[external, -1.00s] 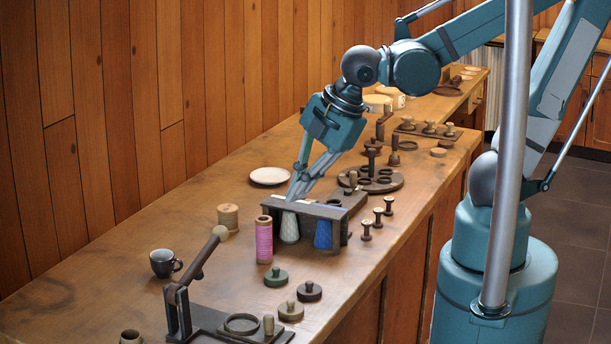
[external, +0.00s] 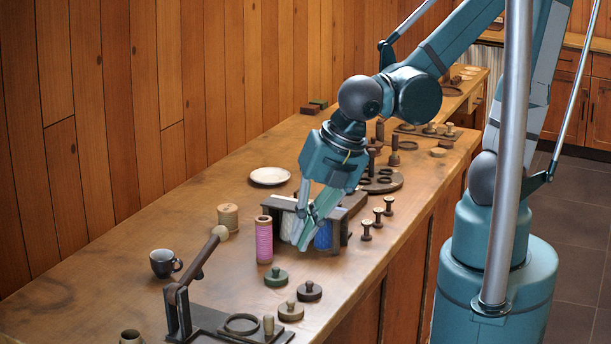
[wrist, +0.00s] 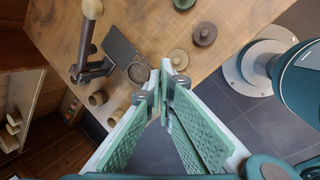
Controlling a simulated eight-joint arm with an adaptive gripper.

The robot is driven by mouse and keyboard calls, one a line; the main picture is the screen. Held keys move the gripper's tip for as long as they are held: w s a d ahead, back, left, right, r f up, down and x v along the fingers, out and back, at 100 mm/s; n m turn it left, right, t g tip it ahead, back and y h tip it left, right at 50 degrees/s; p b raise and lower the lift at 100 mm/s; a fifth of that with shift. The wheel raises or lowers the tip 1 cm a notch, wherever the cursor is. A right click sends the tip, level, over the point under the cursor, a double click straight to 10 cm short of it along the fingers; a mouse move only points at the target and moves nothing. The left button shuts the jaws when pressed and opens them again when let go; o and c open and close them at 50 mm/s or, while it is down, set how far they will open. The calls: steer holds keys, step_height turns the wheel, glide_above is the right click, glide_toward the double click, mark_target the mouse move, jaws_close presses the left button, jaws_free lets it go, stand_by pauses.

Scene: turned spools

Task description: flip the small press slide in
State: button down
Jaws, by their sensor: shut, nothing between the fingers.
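The small press (external: 180,312) stands at the front left of the bench in the external view. Its lever (external: 197,268) slants up to a pale round knob (external: 220,233). Its dark base plate (external: 210,320) carries a ring (external: 241,323) and a small wooden peg (external: 268,324); which part is the slide I cannot tell. In the wrist view the press plate (wrist: 122,50) and ring (wrist: 137,73) lie left of my fingertips. My gripper (external: 304,246) is shut and empty, in front of the spool rack and apart from the press. It also shows in the wrist view (wrist: 167,66).
The rack (external: 342,226) with blue and white spools stands behind my gripper. A pink spool (external: 264,240), a wooden spool (external: 228,217) and a dark mug (external: 163,263) stand left. Several knobbed discs (external: 309,291) lie between my gripper and the press.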

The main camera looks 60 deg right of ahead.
steer(key=s+a+f+n, duration=0.4)
steer(key=s+a+n, duration=0.5)
steer(key=s+n, duration=0.1)
steer(key=shift+s+a+f+n+p, duration=0.2)
steer(key=shift+s+n+p, duration=0.15)
steer(key=shift+n, duration=0.45)
steer(key=shift+f, duration=0.1)
steer(key=shift+w+a+f+b, duration=0.2)
steer(key=shift+w+f+b, duration=0.25)
steer(key=shift+w+f, duration=0.95)
steer(key=shift+w+a+f+b, duration=0.15)
steer(key=shift+w+f+b, duration=0.25)
steer(key=shift+w+f, duration=0.95)
steer(key=shift+w+a+f+b, duration=0.2)
steer(key=shift+w+f+b, duration=0.25)
steer(key=shift+w+f, duration=0.95)
steer(key=shift+s+f, duration=0.4)
